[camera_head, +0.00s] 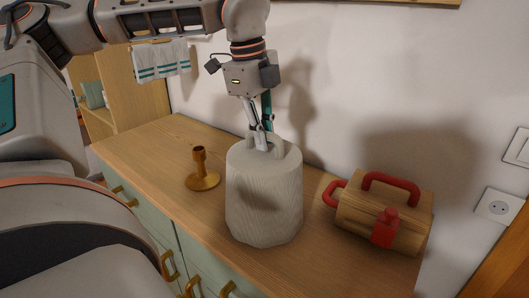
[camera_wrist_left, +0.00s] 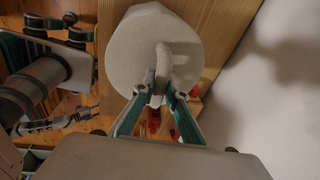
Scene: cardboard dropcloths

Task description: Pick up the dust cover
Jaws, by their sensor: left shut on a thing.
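The dust cover (camera_head: 263,205) is a pale grey, round, cloth-like cover with a loop on its top. It stands upright at the counter's front edge in the head view; I cannot tell whether its base touches the wood. My left gripper (camera_head: 264,143) comes down from above and is shut on the loop. In the left wrist view, the fingers of my left gripper (camera_wrist_left: 161,97) close around the loop of the cover (camera_wrist_left: 135,50). Whatever is under the cover is hidden. My right gripper is not in view.
A brass candlestick (camera_head: 201,172) stands left of the cover on the wooden counter (camera_head: 160,150). A wooden toolbox-like thing (camera_head: 385,222) with red handles lies to the right. A wall rises behind. Green drawers (camera_head: 205,262) with brass handles are below.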

